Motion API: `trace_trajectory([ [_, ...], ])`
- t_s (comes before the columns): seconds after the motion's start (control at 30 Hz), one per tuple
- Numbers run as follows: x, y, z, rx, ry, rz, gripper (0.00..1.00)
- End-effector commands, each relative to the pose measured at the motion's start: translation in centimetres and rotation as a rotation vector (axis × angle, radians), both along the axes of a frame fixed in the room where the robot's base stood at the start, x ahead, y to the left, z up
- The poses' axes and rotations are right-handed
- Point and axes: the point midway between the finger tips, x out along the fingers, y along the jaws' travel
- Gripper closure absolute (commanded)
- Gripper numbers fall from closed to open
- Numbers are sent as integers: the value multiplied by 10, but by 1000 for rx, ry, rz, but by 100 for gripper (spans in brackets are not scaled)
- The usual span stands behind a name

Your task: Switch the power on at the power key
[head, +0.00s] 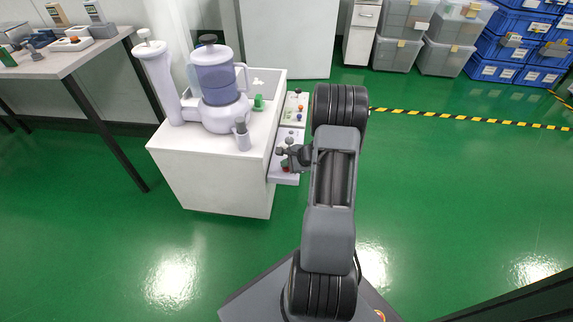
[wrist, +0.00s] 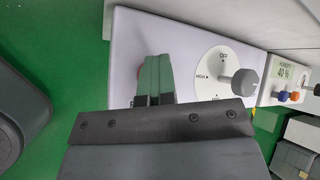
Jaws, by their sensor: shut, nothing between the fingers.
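A white control panel (wrist: 205,30) fills the middle of the wrist view. It carries a round white dial plate (wrist: 215,62) marked OFF and HIGH, with a grey knob (wrist: 241,82) standing out from it. My gripper (wrist: 152,80) shows green-faced fingers pressed together, over the panel left of the dial, with nothing held. The fingers look apart from the knob. In the head view my gripper (head: 287,163) is at the near end of the panel (head: 291,134). I cannot make out anything marked as a power key; part of the panel is hidden behind my gripper.
A second panel with a humidity display reading 40 % (wrist: 287,72) has orange and blue knobs. A white cabinet (head: 213,175) beside the panels carries a humidifier-like machine (head: 217,85). A table (head: 60,62) stands at left. Green floor is clear at right.

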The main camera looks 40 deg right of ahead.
Motion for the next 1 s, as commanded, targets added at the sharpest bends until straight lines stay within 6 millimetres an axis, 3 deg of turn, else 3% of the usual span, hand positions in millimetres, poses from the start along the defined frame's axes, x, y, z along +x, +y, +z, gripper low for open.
trace_trajectory([
  [0.03, -4, 3, -7, 7, 16, 2, 100],
  [0.33, -4, 3, -1, 7, 14, 3, 100],
  [0.8, -2, 2, 50, 4, 6, 2, 100],
  [1.0, -2, 1, 60, 4, 4, 1, 100],
])
